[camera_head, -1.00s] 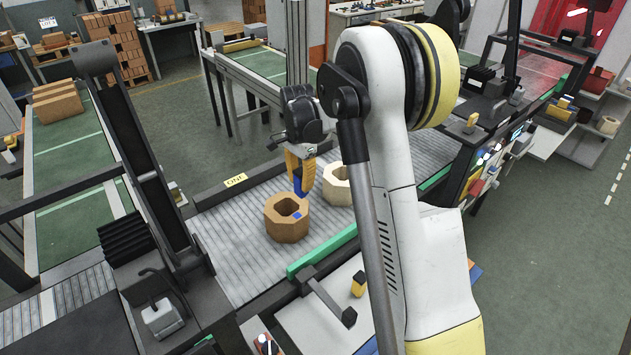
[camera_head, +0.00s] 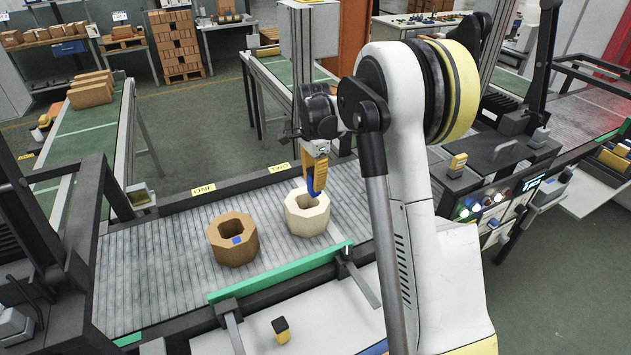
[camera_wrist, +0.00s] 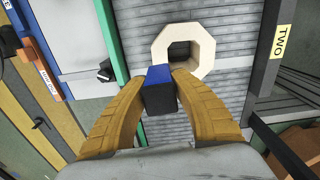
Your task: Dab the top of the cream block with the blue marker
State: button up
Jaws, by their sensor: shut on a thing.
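The cream block (camera_head: 299,222) is an octagonal ring with a hole, standing on the grey ribbed conveyor; it also shows in the wrist view (camera_wrist: 202,46). My gripper (camera_head: 315,190) is above the right side of the block in the head view. Its yellow fingers are shut on the blue marker (camera_wrist: 159,82), a dark block with a blue end. In the wrist view the marker overlaps the block's lower left edge; whether they touch, I cannot tell. A brown octagonal block (camera_head: 229,252) with a blue patch (camera_head: 237,240) on top stands to the left.
A green rail (camera_head: 281,272) runs along the conveyor's near side. A small yellow-and-black object (camera_head: 281,330) stands on the pale surface in front. Yellow labels, one reading TWO (camera_wrist: 284,40), mark the far edge. The conveyor left of the brown block is clear.

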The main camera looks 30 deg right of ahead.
aim_at(313, 196)
jog(key=shift+a+f+b, duration=0.2)
jog(key=shift+f+b, duration=0.15)
jog(key=shift+f, duration=0.3)
jog(key=shift+f+b, duration=1.3)
jog(key=shift+f, duration=0.95)
jog(key=shift+f+b, duration=0.5)
jog(key=shift+f, duration=0.05)
jog(key=shift+r, duration=0.1)
jog(key=shift+r, duration=0.2)
jog(key=shift+c, duration=0.5)
jog(key=shift+r+p, duration=2.1)
jog(key=shift+r, duration=1.15)
jog(key=shift+f, duration=0.1)
